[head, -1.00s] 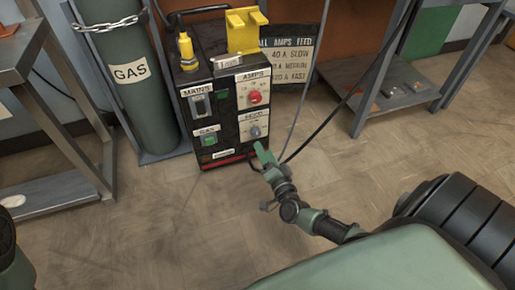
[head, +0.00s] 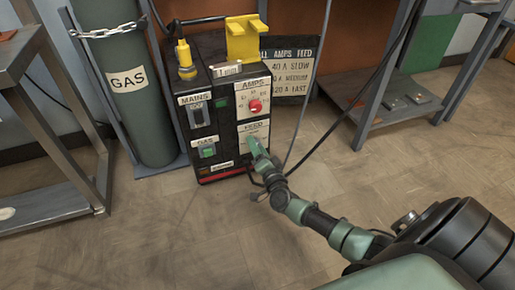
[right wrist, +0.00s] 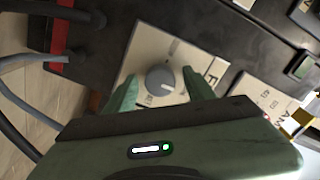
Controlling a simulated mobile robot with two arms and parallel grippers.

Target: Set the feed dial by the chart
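The feed dial (right wrist: 160,80) is a grey knob with a white pointer mark on a pale plate, seen in the right wrist view. My right gripper (right wrist: 162,92) is open, with one green finger on each side of the dial; whether they touch it I cannot tell. In the head view my right gripper (head: 257,148) is at the welder's FEED plate (head: 255,129) and hides most of the dial. The chart (head: 290,75) stands behind the welder, partly covered; it lists 40 A slow, a medium line and a fast line. My left gripper is not in view.
The black welder (head: 227,150) also carries a red AMPS dial (head: 255,105), a MAINS switch (head: 198,114) and a green GAS switch (head: 207,151). Cables (head: 313,85) hang close to my right arm. A gas cylinder (head: 128,90) stands left of the welder. The floor in front is clear.

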